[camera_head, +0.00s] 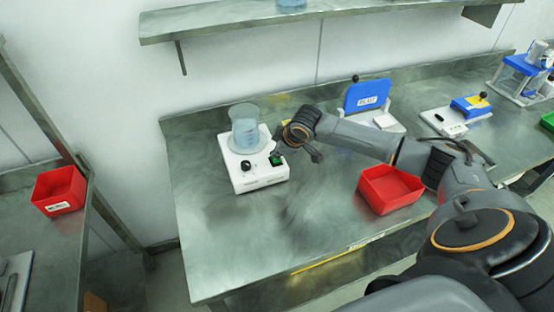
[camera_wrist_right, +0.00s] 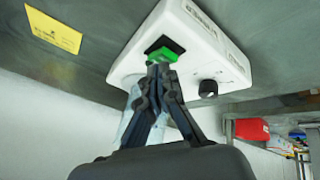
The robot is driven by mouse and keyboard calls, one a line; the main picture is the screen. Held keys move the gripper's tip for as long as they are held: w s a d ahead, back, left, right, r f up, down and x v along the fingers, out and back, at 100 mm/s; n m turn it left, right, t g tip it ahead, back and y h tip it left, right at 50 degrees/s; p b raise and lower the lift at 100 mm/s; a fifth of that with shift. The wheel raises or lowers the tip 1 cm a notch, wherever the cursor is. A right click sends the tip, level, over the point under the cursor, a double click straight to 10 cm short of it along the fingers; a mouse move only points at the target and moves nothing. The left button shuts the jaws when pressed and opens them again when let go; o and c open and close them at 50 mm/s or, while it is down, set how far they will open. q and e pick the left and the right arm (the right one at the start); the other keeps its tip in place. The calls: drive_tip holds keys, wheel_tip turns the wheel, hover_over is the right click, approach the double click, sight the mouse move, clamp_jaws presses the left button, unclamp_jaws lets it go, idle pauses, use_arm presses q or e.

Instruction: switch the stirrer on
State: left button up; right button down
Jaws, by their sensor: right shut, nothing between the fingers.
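The stirrer is a white box (camera_head: 259,178) on the steel table, with a glass beaker (camera_head: 245,130) of clear liquid on its round top plate. Its front has a black knob (camera_head: 246,166) and a green switch (camera_head: 276,160). In the right wrist view the stirrer (camera_wrist_right: 205,45) appears tilted, with the green switch (camera_wrist_right: 170,53) in a black recess and the knob (camera_wrist_right: 208,88) beside it. My right gripper (camera_wrist_right: 160,70) is shut and empty, its tips at the edge of the green switch. I cannot tell whether they touch it. My left gripper is not in view.
A red bin (camera_head: 390,188) stands right of the stirrer, under my right arm. A blue-lidded device (camera_head: 367,95) stands behind the arm. A yellow label (camera_wrist_right: 54,31) lies near the stirrer. The table left and front of the stirrer is clear. A shelf (camera_head: 330,18) hangs above.

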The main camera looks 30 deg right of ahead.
drive_tip(key=shift+s+f, duration=0.1)
drive_tip(key=shift+f, duration=0.35)
idle(0.5)
drive_tip(key=shift+w+r+p, duration=0.2)
drive_tip(key=shift+r+p, duration=0.7)
drive_tip(key=shift+p, duration=0.05)
drive_tip(key=r+p, duration=0.2)
drive_tip(key=w+r+p, duration=0.1)
drive_tip(key=r+p, duration=0.1)
drive_tip(key=r, duration=0.1)
drive_tip(key=shift+w+d+p, duration=0.1)
drive_tip(key=shift+w+p, duration=0.05)
drive_tip(key=shift+p, duration=0.15)
drive_tip(key=shift+f, duration=0.1)
